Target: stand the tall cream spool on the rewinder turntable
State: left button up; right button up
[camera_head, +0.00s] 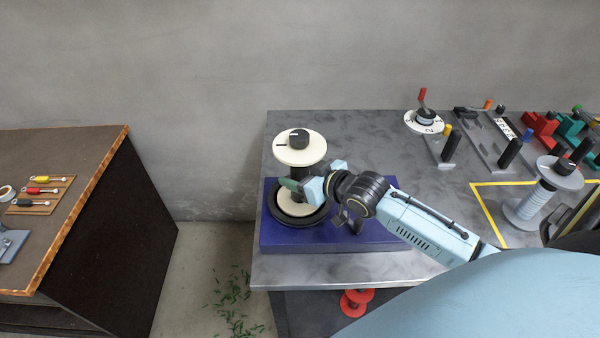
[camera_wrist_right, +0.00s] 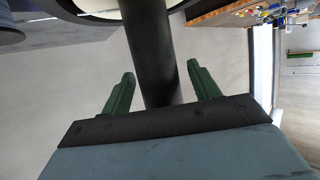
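The tall cream spool (camera_head: 300,150) stands upright, with cream flanges, a dark core and a black knob on top. Its lower flange appears to rest within the dark round turntable (camera_head: 276,215) on the blue rewinder base (camera_head: 370,240). My right gripper (camera_head: 290,185) reaches in from the right at core height. In the right wrist view its green fingers (camera_wrist_right: 160,85) are apart on either side of the dark core (camera_wrist_right: 152,50), with a gap visible on both sides. The gripper hides part of the core and lower flange. My left gripper is not in view.
A grey spool (camera_head: 540,195) stands inside a yellow outline at right. A white numbered dial (camera_head: 424,121) and several tools line the back of the metal table (camera_head: 350,135). A brown bench (camera_head: 75,190) stands at left across a gap. A red spool (camera_head: 355,302) is below.

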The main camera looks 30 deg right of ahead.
jog(key=shift+r, duration=0.2)
jog(key=v, duration=1.2)
jog(key=shift+p, duration=0.4)
jog(key=shift+f, duration=0.15)
